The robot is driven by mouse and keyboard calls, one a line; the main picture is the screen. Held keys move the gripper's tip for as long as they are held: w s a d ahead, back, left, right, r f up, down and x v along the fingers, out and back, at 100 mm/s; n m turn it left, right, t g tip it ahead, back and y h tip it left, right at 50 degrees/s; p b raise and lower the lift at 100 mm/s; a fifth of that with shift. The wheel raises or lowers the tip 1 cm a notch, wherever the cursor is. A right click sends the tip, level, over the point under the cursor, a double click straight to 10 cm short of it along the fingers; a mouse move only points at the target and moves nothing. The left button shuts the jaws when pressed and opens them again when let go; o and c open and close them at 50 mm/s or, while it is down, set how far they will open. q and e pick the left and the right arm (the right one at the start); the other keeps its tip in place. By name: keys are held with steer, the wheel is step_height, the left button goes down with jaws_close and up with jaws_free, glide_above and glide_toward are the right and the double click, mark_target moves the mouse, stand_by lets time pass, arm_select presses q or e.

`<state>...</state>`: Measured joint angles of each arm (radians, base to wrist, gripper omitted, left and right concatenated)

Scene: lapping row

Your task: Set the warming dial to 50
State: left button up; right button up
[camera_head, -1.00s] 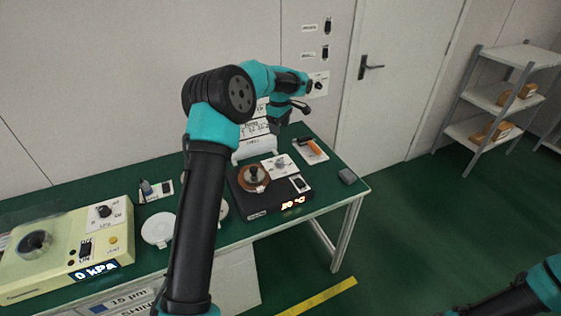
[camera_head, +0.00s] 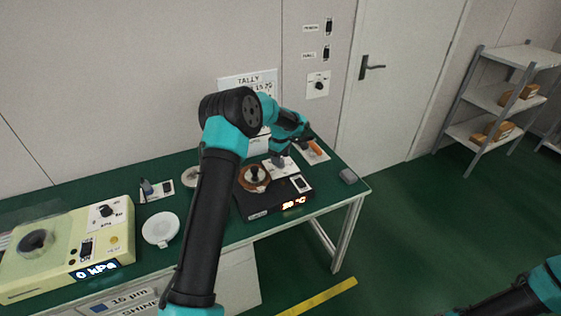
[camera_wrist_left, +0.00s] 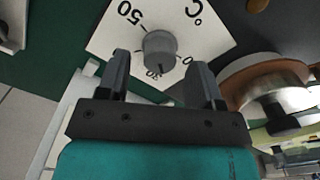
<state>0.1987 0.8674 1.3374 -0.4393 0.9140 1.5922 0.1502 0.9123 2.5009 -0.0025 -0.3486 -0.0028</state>
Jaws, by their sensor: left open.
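The warming dial is a grey knob (camera_wrist_left: 160,45) on a white plate (camera_wrist_left: 205,28) marked 50, 30, 0 and °C in the left wrist view. I cannot tell exactly where its pointer sits. In the head view the plate is on the black warming unit (camera_head: 262,209), whose lit orange display (camera_head: 294,203) is too small to read surely. My left gripper (camera_head: 279,160) is low over the plate and hides most of the dial there. In the left wrist view the left gripper (camera_wrist_left: 162,68) is open, with a finger to each side of the knob. My right gripper is out of frame.
A brown-and-white round piece with a black knob (camera_head: 254,174) sits on the warming unit beside the dial. A switch (camera_head: 301,184) is on the unit's right. A yellowish pressure unit (camera_head: 60,262) and white dish (camera_head: 160,229) stand left. A wall dial (camera_head: 318,85) is behind.

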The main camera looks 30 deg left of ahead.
arm_select(q)
steer(key=shift+f, duration=1.05)
steer(key=c, duration=0.9)
